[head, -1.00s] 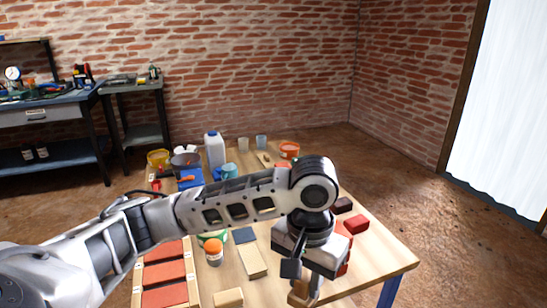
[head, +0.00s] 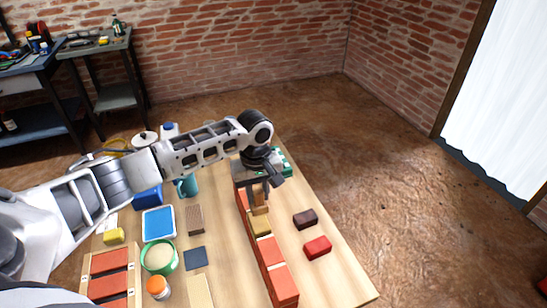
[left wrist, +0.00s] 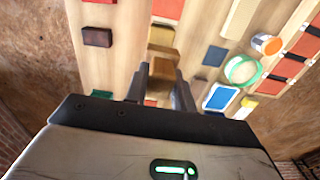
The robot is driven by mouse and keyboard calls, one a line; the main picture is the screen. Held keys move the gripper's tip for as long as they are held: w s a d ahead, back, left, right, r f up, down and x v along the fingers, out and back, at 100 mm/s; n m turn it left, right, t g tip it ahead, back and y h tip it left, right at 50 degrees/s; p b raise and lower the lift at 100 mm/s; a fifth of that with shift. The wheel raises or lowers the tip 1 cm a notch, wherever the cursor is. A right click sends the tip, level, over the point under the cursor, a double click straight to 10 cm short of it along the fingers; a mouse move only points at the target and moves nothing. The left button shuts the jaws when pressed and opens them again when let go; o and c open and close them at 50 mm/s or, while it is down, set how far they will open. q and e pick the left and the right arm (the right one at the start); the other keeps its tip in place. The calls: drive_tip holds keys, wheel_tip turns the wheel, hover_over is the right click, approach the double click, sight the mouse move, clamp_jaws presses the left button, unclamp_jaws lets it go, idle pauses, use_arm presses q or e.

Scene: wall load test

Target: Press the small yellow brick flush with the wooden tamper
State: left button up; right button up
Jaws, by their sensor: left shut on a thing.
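The small yellow brick (head: 260,223) sits in the top of a low wall of orange-red bricks (head: 272,252), between its neighbours. My left gripper (head: 258,192) is above the wall, just behind the yellow brick in the head view. It is shut on the wooden tamper (head: 260,207), which points down beside or over the brick; I cannot tell whether they touch. In the left wrist view the yellow brick (left wrist: 162,35) lies beyond the fingers and the tamper (left wrist: 163,52) shows between them. My right gripper is not in view.
A dark brick (head: 305,219) and a red brick (head: 318,247) lie right of the wall. Left of it are a blue tray (head: 159,223), a green tub (head: 160,257), an orange-capped jar (head: 158,288) and a dark square (head: 195,258). The table's right front is clear.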

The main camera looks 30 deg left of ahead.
use_arm(q)
drive_tip(key=shift+w+a+f, duration=0.1)
drive_tip(key=shift+w+a, duration=0.15)
drive_tip(key=shift+w, duration=0.05)
drive_tip(key=shift+f+b, duration=0.3)
wheel_tip(320, 180, down, 4)
drive_tip(key=b, duration=0.4)
drive_tip(key=shift+s+b, duration=0.15)
drive_tip(key=shift+b, duration=0.15)
drive_tip(key=shift+f+b, duration=0.2)
drive_tip(key=shift+b, duration=0.15)
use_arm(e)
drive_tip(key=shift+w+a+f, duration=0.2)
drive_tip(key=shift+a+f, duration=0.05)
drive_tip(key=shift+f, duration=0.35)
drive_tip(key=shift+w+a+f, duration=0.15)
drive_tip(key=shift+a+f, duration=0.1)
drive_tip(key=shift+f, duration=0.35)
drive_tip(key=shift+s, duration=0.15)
use_arm(q)
drive_tip(key=shift+f, duration=0.25)
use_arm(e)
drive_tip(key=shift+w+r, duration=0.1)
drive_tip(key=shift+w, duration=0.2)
